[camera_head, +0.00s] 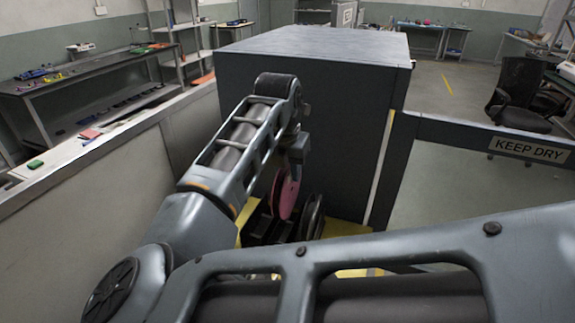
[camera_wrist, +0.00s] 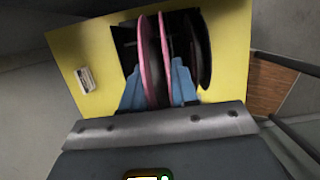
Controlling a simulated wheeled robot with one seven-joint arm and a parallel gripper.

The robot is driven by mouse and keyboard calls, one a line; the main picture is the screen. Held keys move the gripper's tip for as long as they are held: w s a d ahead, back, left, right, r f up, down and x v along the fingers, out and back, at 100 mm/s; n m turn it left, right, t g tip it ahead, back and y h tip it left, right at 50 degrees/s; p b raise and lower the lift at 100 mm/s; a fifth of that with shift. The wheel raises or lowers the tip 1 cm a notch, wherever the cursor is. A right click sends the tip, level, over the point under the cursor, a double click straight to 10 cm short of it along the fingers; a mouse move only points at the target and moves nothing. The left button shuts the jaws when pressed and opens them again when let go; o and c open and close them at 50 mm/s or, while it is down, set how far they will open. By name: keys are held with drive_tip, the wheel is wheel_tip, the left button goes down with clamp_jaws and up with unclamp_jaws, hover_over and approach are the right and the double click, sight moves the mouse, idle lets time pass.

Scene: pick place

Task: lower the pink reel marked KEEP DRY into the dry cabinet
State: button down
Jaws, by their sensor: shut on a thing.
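My gripper (camera_head: 297,150) points down, its blue fingers shut on the pink reel; in the wrist view the fingertips (camera_wrist: 158,85) are on either side of it. The pink reel (camera_head: 286,190) stands on edge and also shows in the wrist view (camera_wrist: 146,62). No marking on it is readable. It is over or partly in a dark opening in a yellow panel; I cannot tell its depth. The large dark grey cabinet (camera_head: 295,100) stands behind it. A framed clear panel at the right bears a KEEP DRY label (camera_head: 532,149).
The yellow panel (camera_wrist: 228,40) surrounds the opening. A low wall (camera_head: 100,150) runs along the left, and an office chair (camera_head: 518,95) stands far right.

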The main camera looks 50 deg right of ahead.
sight(288, 197)
drive_tip(key=shift+f+b, duration=0.9)
drive_tip(key=shift+f, duration=1.35)
drive_tip(key=shift+f+b, duration=1.9)
drive_tip(key=shift+f, duration=0.25)
drive_tip(key=c, duration=0.8)
unclamp_jaws()
drive_tip(key=shift+o, duration=0.3)
drive_tip(key=shift+o, duration=1.3)
drive_tip(key=shift+r, duration=0.15)
drive_tip(key=shift+r+p, duration=2)
drive_tip(key=shift+r, duration=1.9)
